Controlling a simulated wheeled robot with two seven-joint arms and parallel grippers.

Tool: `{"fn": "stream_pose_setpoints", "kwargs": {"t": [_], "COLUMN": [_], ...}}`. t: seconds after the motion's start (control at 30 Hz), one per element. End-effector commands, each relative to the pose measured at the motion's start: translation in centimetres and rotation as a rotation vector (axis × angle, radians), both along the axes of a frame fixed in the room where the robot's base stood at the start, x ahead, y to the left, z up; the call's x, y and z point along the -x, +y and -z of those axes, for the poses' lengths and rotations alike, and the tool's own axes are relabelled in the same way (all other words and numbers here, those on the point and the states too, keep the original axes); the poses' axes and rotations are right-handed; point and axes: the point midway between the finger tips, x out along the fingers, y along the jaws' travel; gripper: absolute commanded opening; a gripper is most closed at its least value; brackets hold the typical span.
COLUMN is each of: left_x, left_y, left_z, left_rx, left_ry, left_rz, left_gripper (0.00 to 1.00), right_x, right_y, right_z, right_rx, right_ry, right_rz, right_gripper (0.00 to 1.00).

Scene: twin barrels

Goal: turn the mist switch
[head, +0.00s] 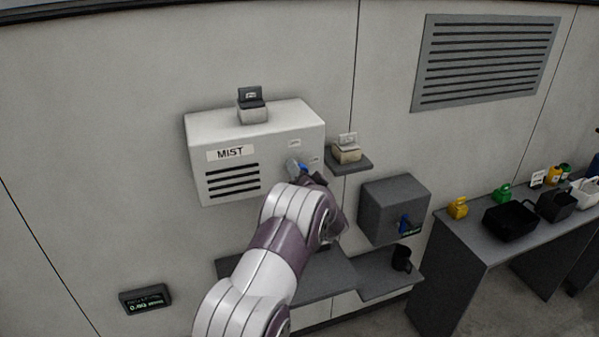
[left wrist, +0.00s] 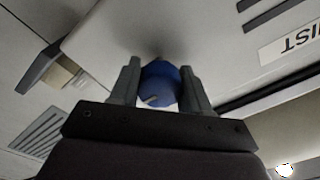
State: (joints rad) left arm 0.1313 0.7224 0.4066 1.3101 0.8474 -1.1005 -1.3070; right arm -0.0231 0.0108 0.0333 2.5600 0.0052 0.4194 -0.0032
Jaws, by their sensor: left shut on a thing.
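The white mist box (head: 233,135) with a "MIST" label and dark slots is on the wall. Its blue switch knob (head: 303,168) is on the front face at the right, mostly hidden behind my left gripper (head: 309,177). In the left wrist view, the blue knob (left wrist: 160,83) sits between the two fingers of my left gripper (left wrist: 159,80), which is shut on it. A pale mark shows on the knob's lower edge there. My right gripper is not in view.
A small shelf (head: 357,165) holding a beige box (head: 347,152) is right of the mist box. A grey box (head: 393,208) with a blue part is lower right. Dark shelves (head: 377,278) run below. A table (head: 463,235) with bins stands at the right.

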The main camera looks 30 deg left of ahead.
Motion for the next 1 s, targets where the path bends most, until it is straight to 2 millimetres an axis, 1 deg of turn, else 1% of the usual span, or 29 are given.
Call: {"fn": "stream_pose_setpoints", "kwargs": {"t": [0.03, 0.3, 0.33, 0.37, 0.4, 0.67, 0.77, 0.87, 1.0], "left_x": [-0.1, -0.1, -0.1, -0.1, -0.1, 0.0, 0.3, 1.2, 3.5], "left_y": [0.0, 0.0, 0.0, 0.0, 0.0, 0.0, -0.5, -1.6, -4.3], "left_z": [-0.5, -0.5, -0.5, -0.5, -0.5, -0.2, 0.0, 0.4, 0.7], "left_rx": [-0.005, -0.004, -0.004, -0.004, -0.003, -0.002, -0.001, 0.000, -0.001], "left_ry": [-0.008, -0.009, -0.009, -0.009, -0.008, -0.003, -0.003, -0.003, -0.003], "left_rz": [0.000, 0.000, 0.000, 0.000, 0.000, 0.000, 0.002, 0.002, 0.004], "left_gripper": [0.16, 0.16, 0.50, 0.60, 0.72, 0.72, 0.72, 0.72, 0.72], "right_x": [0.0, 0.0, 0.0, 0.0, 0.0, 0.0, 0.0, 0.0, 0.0], "right_y": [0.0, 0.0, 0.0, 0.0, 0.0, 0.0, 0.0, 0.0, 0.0], "right_z": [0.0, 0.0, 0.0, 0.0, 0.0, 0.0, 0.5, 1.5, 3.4], "right_rx": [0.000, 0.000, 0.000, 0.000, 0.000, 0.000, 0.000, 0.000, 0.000], "right_ry": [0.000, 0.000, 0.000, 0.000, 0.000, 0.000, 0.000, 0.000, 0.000], "right_rz": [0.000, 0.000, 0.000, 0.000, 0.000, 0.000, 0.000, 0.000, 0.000], "right_gripper": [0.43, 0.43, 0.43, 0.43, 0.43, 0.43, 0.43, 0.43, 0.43]}}
